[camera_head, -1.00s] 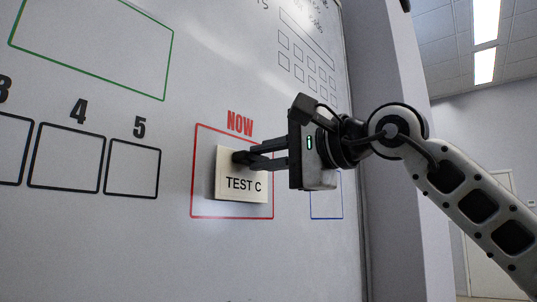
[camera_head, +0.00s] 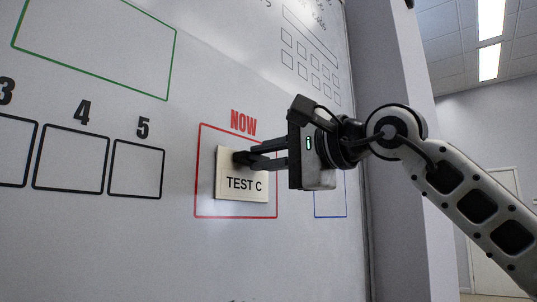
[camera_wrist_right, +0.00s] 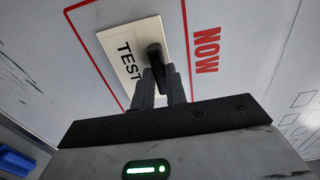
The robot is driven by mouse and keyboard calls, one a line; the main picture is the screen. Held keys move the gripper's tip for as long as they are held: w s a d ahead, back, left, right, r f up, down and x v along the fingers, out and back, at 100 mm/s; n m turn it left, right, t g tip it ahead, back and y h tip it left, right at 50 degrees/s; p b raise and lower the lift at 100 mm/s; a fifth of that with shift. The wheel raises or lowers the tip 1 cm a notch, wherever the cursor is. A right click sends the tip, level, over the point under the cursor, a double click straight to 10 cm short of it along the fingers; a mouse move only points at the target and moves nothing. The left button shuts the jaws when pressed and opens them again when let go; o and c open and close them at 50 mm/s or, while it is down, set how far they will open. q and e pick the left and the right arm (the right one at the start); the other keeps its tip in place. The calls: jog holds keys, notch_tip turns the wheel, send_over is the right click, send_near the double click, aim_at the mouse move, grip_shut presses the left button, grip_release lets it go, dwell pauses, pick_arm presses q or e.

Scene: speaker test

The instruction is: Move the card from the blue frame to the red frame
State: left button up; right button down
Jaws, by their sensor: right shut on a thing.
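The cream card (camera_head: 242,184), marked "TEST C", is at the whiteboard inside the red frame (camera_head: 235,217) under the word "NOW". My right gripper (camera_head: 243,158) is shut on the card's dark knob. In the right wrist view the fingers (camera_wrist_right: 158,75) close on the knob of the card (camera_wrist_right: 118,52), with the red frame (camera_wrist_right: 185,22) around it. I cannot tell whether the card touches the board. The blue frame (camera_head: 330,216) is to the right, partly hidden behind my gripper; its visible part holds no card. My left gripper is out of view.
The whiteboard (camera_head: 110,245) fills the left. It bears black frames numbered 4 (camera_head: 70,190) and 5 (camera_head: 136,195), a green frame (camera_head: 172,65) above, and small printed squares at upper right. A grey wall edge (camera_head: 395,200) stands behind my right arm.

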jog(key=c, duration=1.4)
grip_release()
jog(key=o, duration=0.5)
jog(key=shift+c, duration=0.2)
jog(key=shift+s+d+b, duration=0.3)
jog(key=shift+d+b, duration=0.05)
jog(key=shift+d, duration=0.1)
jog(key=shift+b+v, duration=0.9)
jog(key=shift+v, duration=2.05)
